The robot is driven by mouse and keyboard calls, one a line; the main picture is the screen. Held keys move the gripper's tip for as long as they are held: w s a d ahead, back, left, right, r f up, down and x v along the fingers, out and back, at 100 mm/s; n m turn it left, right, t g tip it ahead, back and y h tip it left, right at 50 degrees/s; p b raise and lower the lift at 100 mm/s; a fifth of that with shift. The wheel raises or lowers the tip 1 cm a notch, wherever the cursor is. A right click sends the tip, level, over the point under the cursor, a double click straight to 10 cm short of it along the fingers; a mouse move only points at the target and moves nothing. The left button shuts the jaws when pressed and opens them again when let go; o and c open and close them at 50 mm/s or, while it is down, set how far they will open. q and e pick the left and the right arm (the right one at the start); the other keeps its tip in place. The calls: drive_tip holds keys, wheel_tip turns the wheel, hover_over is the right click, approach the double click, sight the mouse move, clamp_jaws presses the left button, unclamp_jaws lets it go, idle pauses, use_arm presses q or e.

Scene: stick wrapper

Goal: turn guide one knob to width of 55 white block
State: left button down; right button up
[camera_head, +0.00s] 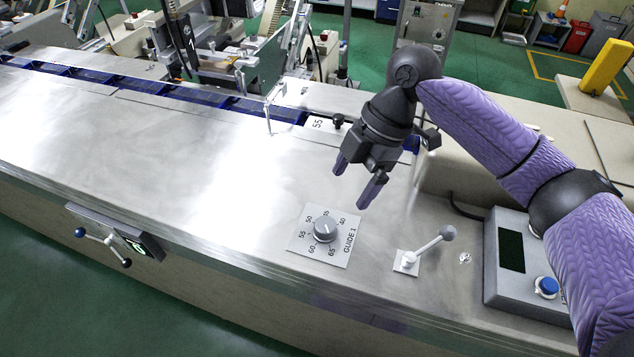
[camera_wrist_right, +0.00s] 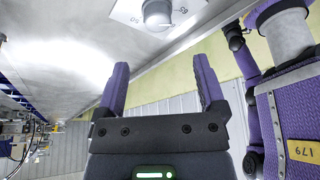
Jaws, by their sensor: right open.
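The guide one knob (camera_head: 326,229) is a grey round knob on a square white plate (camera_head: 303,243) marked GUIDE 1, with numbers around it. Which number it points to is too small to tell. In the right wrist view, the knob (camera_wrist_right: 157,14) is at the top edge, partly cut off, beyond the fingertips. A white block (camera_head: 316,124) marked 55 lies by the blue conveyor channel. My right gripper (camera_head: 353,182) is open and empty, above the steel top, between the block and the knob. Its purple fingers (camera_wrist_right: 162,75) are spread apart in the wrist view. My left gripper is out of view.
A lever with a grey ball (camera_head: 448,232) stands right of the knob plate. A grey control box (camera_head: 515,265) with a blue button (camera_head: 546,286) is farther right. A hand crank (camera_head: 103,240) sits on the front face. The steel top (camera_head: 150,180) is clear on the left.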

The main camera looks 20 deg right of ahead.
sight(327, 223)
drive_tip(key=b+x, duration=0.1)
drive_tip(key=x, duration=0.3)
drive_tip(key=b+x, duration=0.1)
drive_tip(key=x, duration=0.3)
drive_tip(key=shift+w+a+f, duration=0.1)
drive_tip(key=shift+w+f, duration=0.1)
drive_tip(key=shift+f, duration=0.2)
drive_tip(key=shift+s+a+f, duration=0.1)
drive_tip(key=shift+a+f, duration=0.1)
drive_tip(key=shift+f, duration=0.2)
